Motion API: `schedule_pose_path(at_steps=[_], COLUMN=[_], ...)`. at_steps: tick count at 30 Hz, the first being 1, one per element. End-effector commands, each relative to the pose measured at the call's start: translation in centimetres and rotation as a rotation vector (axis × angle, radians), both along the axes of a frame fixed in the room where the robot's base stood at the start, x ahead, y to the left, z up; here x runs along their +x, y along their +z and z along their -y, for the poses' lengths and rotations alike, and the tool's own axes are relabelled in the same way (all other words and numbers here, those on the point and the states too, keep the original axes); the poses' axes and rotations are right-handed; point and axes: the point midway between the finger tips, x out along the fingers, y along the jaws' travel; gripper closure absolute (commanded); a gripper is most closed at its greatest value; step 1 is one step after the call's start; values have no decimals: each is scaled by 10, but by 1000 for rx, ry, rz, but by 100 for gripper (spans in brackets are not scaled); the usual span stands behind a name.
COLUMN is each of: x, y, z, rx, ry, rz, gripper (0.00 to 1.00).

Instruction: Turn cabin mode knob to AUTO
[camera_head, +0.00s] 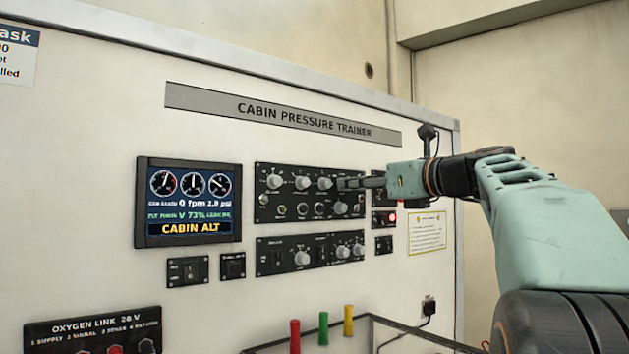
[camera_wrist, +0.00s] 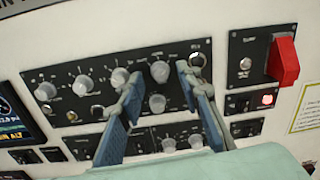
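The upper black control panel (camera_head: 262,216) carries several pale round knobs in the head view. My gripper (camera_head: 341,184) is in front of its upper right part. Another knob (camera_wrist: 120,77) is by the left fingertip. I cannot tell whether a finger touches any knob. The labels are too small to read, so I cannot tell which knob is cabin mode.
A lower panel (camera_head: 278,267) has more knobs. A red switch guard (camera_wrist: 285,62) juts out to the right, above a lit red button (camera_wrist: 267,99). The display (camera_head: 188,202) reads CABIN ALT. Red (camera_head: 295,337), green (camera_head: 323,329) and yellow (camera_head: 348,321) handles stand below.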

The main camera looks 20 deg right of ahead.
Motion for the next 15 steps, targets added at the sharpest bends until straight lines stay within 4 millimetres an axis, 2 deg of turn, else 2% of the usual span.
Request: schedule_pose_path(at_steps=[6, 14, 15], x=[15, 15, 15], y=[0, 0, 0], z=[-5, -5, -5], rx=[0, -1, -1], ry=[1, 0, 0], rz=[0, 0, 0], gripper=[68, 68, 72])
